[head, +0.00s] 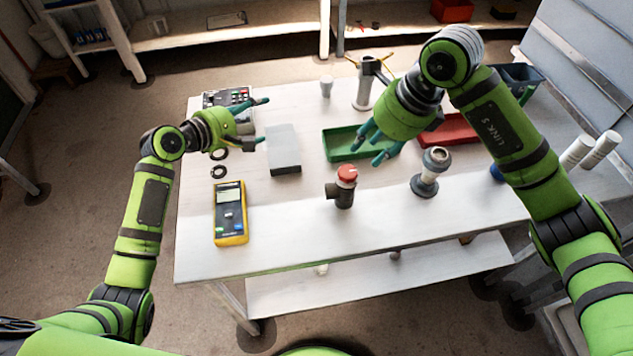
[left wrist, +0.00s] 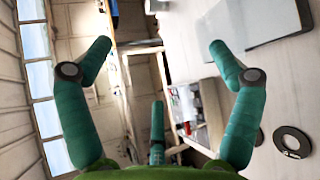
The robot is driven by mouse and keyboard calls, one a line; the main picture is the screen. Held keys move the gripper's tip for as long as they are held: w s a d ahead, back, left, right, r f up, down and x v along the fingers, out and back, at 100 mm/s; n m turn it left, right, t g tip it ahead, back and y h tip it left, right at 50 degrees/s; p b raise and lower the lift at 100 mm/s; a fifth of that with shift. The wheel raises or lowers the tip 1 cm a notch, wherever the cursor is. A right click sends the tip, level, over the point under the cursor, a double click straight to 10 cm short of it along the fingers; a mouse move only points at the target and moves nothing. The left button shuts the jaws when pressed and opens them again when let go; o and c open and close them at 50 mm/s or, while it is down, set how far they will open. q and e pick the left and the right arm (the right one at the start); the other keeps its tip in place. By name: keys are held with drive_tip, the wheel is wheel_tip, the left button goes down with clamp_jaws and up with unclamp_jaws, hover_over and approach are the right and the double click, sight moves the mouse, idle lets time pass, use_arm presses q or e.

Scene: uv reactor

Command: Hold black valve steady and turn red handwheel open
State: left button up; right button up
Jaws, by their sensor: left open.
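The black valve (head: 342,194) stands upright near the front middle of the white table, with the red handwheel (head: 347,172) on its top. My left gripper (head: 266,120) is open and empty above the table's left part, well to the left of the valve and further back. In the left wrist view its teal fingers (left wrist: 155,75) are spread apart with nothing between them; the valve does not show there. My right gripper (head: 370,145) hangs over the green tray, behind and slightly right of the handwheel, not touching it. Its fingers are spread, with nothing between them.
A grey-white block (head: 283,150), a yellow meter (head: 230,212) and black rings (head: 218,172) lie left of the valve. A green tray (head: 335,156) and red tray (head: 452,130) lie behind. A grey flanged fitting (head: 430,172) stands to the right. The table front is mostly clear.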

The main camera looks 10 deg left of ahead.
sight(335, 184)
use_arm(q)
drive_tip(key=s+d+f+n+g+h, duration=0.1)
drive_tip(key=s+d+f+g, duration=0.1)
drive_tip(key=d, duration=0.3)
drive_tip(key=s+d+f+n+g+h, duration=0.1)
drive_tip(key=s+d+f+n+h, duration=0.1)
drive_tip(key=s+d, duration=0.3)
drive_tip(key=s+d+f+n+g+h, duration=0.1)
drive_tip(key=s+d+f+g+h, duration=0.1)
drive_tip(key=d, duration=0.4)
drive_tip(key=shift+s+f+g, duration=0.3)
drive_tip(key=shift+s+f, duration=0.2)
drive_tip(key=shift+s, duration=0.35)
drive_tip(key=shift+s+d+f, duration=0.15)
drive_tip(key=shift+d, duration=0.15)
drive_tip(key=x, duration=0.6)
drive_tip(key=shift+d+f, duration=0.2)
drive_tip(key=shift+d, duration=0.15)
